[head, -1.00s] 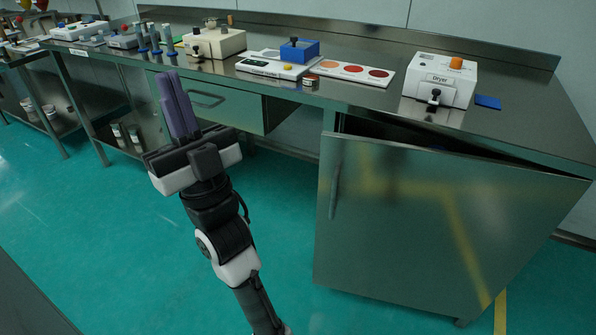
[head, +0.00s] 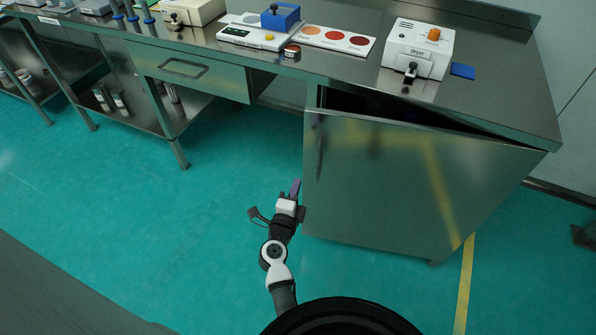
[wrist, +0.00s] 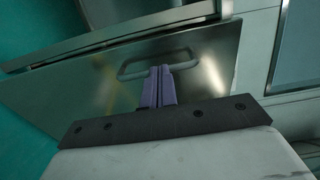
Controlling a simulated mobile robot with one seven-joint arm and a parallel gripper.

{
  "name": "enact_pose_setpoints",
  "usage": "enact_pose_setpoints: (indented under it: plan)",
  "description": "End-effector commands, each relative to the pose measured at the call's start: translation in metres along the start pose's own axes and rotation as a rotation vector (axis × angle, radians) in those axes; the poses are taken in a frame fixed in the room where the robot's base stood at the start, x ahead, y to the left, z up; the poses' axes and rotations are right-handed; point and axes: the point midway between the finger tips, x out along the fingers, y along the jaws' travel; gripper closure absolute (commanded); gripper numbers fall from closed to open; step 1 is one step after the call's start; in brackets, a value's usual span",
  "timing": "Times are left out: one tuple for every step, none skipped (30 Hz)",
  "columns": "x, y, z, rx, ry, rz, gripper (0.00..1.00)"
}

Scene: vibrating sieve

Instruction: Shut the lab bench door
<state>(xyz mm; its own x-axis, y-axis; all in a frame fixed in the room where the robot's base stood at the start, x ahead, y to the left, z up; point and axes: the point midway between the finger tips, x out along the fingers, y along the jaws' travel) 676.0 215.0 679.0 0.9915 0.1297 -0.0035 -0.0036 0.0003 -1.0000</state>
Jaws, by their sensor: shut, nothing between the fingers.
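The lab bench door (head: 385,185) is a shiny metal panel under the right end of the bench. It stands partly open, with a dark gap between its top edge and the bench. Its bar handle (head: 320,158) is near its left edge. My gripper (head: 295,186), with purple fingers, is low beside the door's left edge in the head view. In the wrist view, the closed, empty fingers (wrist: 158,82) point at the door face (wrist: 85,92), overlapping the lower part of the handle (wrist: 155,65). I cannot tell if they touch it.
The bench top (head: 340,83) carries a white dryer (head: 418,48), a blue block (head: 280,16) on a scale and a card with coloured discs (head: 333,39). A closed drawer (head: 187,68) is left of the door. The green floor (head: 110,215) to the left is clear.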

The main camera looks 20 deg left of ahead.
Motion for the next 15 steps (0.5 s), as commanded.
enact_pose_setpoints:
  plan:
    - [0.01, -0.002, 0.0, 0.001, 0.001, -0.003, 1.0]
    - [0.016, -0.003, 0.001, 0.001, 0.0, -0.004, 1.0]
    - [0.024, -0.002, 0.001, 0.0, 0.0, -0.004, 1.0]
    - [0.031, -0.003, 0.001, 0.0, 0.001, -0.004, 1.0]
    - [0.037, -0.003, 0.001, 0.001, 0.0, -0.004, 1.0]
    - [0.046, -0.003, 0.001, 0.0, -0.001, -0.004, 1.0]
    - [0.053, -0.003, 0.001, 0.0, 0.0, -0.005, 1.0]
    - [0.059, -0.003, 0.001, 0.0, 0.0, -0.005, 1.0]
    - [0.068, -0.003, 0.002, 0.001, -0.001, -0.005, 1.0]
    - [0.074, -0.002, 0.001, 0.001, -0.001, -0.004, 1.0]
    - [0.08, -0.003, 0.001, 0.001, 0.0, -0.005, 1.0]
    - [0.087, -0.003, 0.001, 0.002, -0.001, -0.004, 1.0]
    - [0.093, -0.003, 0.001, 0.001, -0.001, -0.004, 1.0]
    - [0.098, -0.002, 0.001, 0.001, -0.001, -0.004, 1.0]
    - [0.103, -0.003, 0.001, 0.001, -0.001, -0.005, 1.0]
